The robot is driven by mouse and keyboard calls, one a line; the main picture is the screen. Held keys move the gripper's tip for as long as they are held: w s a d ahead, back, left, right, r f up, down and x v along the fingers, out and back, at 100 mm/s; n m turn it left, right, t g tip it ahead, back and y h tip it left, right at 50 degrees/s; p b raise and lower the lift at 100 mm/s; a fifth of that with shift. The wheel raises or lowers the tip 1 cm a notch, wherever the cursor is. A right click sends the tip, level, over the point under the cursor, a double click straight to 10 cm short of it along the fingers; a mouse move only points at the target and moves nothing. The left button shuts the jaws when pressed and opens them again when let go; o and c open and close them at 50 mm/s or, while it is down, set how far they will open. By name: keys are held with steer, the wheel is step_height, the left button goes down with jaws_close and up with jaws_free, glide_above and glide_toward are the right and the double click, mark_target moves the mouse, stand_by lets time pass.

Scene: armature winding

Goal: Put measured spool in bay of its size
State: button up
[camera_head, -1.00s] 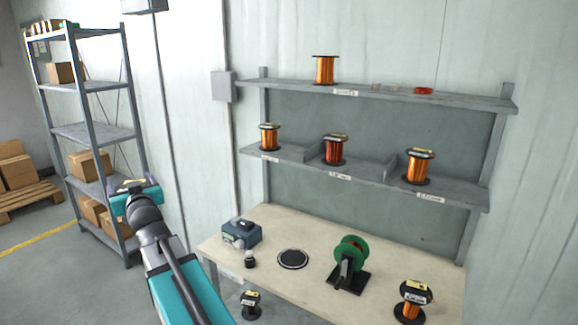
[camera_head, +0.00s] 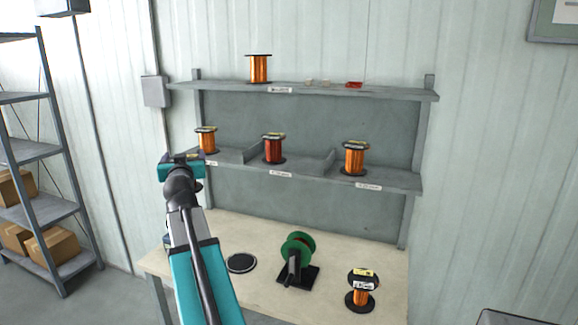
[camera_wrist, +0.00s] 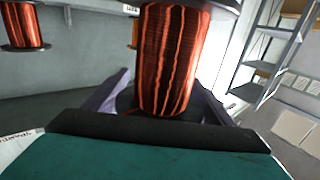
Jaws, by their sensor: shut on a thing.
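My gripper (camera_head: 181,159) is shut on a spool of copper-red wire, seen upright between the fingers in the wrist view (camera_wrist: 168,62). In the head view the spool is mostly hidden by my gripper. My gripper appears just left of the middle shelf's left bay; the depth between them is unclear. The middle shelf (camera_head: 310,176) has bays split by low dividers, with label plates on the front edge. A spool stands in each: an orange one on the left (camera_head: 207,142), a darker red one in the middle (camera_head: 273,150), an orange one on the right (camera_head: 355,159).
The upper shelf (camera_head: 395,94) holds a large orange spool (camera_head: 259,70) and small items. The bench (camera_head: 225,221) below carries a black round pad (camera_head: 241,263), a green reel on a stand (camera_head: 298,248) and another spool (camera_head: 361,293). A grey rack (camera_head: 52,160) stands left.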

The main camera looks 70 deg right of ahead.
steer(key=s+d+r+m+g+h, duration=0.1)
steer(key=s+d+m+g, duration=0.1)
steer(key=s+d, duration=0.5)
steer(key=s+d+r+m+g+h+b, duration=0.1)
steer(key=s+d+g, duration=0.4)
steer(key=s, duration=1.1)
steer(key=s+d+r+m+g+h+b, duration=0.1)
steer(key=s+d+r+m+g+h, duration=0.1)
steer(key=s+d, duration=0.7)
steer(key=shift+s+d+r+m+g, duration=0.3)
steer(key=shift+s+r+m+g, duration=0.5)
steer(key=shift+s+m, duration=0.4)
steer(key=w+d+p, duration=0.1)
steer(key=w+d, duration=0.1)
steer(key=d, duration=0.3)
steer(key=w+d+f+p, duration=0.1)
steer(key=w+d, duration=0.1)
steer(key=d, duration=0.3)
steer(key=w+d+p, duration=0.1)
steer(key=w+d, duration=0.1)
steer(key=d, duration=0.3)
steer(key=shift+f, duration=0.3)
steer(key=shift+a+f, duration=0.1)
steer(key=shift+f, duration=0.05)
steer(key=shift+f+p, duration=0.55)
steer(key=shift+f, duration=1.1)
steer(key=shift+f, duration=0.1)
